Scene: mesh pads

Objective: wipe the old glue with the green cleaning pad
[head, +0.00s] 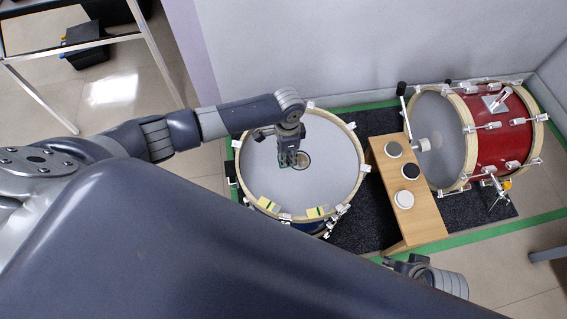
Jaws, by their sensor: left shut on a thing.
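A drum with a pale round head (325,140) and a wooden hoop lies face up left of the bench. A small dark-edged ring mark (304,161) shows on its head, perhaps the old glue. My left gripper (290,160) points down over the drum head, just left of the ring mark. It is shut on the green cleaning pad (283,160), of which only a little green shows. I cannot tell whether the pad touches the head. My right gripper (404,263) is at the bottom right, away from the drum; its fingers are too small to read.
A wooden bench (428,222) holds three round pads (404,199). A red bass drum (495,130) with a pedal beater stands to the right. Small yellowish pieces (316,212) sit at the near drum rim. Dark carpet with green tape lies underneath; a wall stands behind.

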